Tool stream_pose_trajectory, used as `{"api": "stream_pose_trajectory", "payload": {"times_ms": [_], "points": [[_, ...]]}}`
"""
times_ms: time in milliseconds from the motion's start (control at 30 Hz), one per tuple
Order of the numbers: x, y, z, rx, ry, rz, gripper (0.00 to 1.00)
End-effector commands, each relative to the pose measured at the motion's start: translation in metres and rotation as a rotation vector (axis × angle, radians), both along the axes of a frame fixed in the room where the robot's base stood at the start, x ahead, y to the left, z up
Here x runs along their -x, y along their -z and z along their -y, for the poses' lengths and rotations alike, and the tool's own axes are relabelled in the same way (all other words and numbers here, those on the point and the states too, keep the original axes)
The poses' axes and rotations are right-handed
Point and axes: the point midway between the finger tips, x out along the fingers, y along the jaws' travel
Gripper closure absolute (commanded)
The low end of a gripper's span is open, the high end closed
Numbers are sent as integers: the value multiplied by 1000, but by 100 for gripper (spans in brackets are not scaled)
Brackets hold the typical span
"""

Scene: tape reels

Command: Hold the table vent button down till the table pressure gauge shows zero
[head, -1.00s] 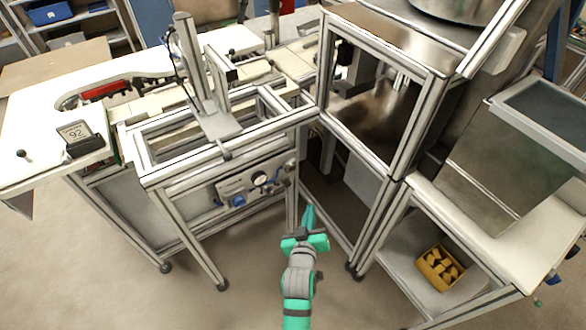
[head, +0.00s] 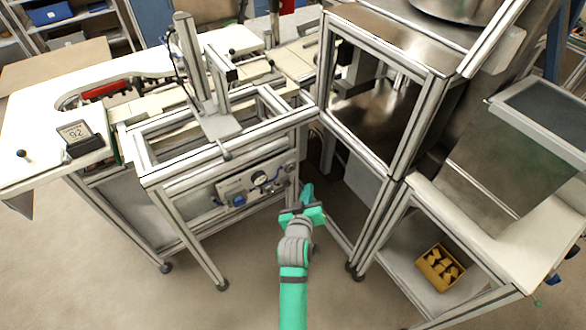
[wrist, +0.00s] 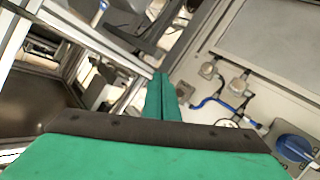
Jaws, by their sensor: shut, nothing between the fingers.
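The table pressure gauge (head: 260,178) is a small round white dial on the panel under the left machine table. It also shows in the wrist view (wrist: 228,123), partly hidden by my gripper's body; its reading is too small to tell. A blue knob (head: 239,201) sits left of and below the gauge and is large in the wrist view (wrist: 297,148). I cannot pick out the vent button for certain. My gripper (head: 307,190) is shut and empty, right of the panel and apart from it. Its fingertips (wrist: 161,77) touch nothing visible.
Metal fittings (wrist: 238,85) with a blue hose stand out from the panel. The table frame's aluminium leg (head: 292,200) is close to my gripper. A tall framed cabinet (head: 398,140) stands to the right. A yellow bin (head: 424,268) is on a low shelf. Floor in front is clear.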

Motion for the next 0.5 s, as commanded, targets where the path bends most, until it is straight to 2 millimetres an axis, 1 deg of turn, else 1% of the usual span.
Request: {"api": "stream_pose_trajectory", "payload": {"times_ms": [33,200,500], "points": [[-6,-1,-5,-1,-3,1,100],[-24,-1,-17,0,-2,1,100],[-46,0,-34,-2,-2,0,100]]}}
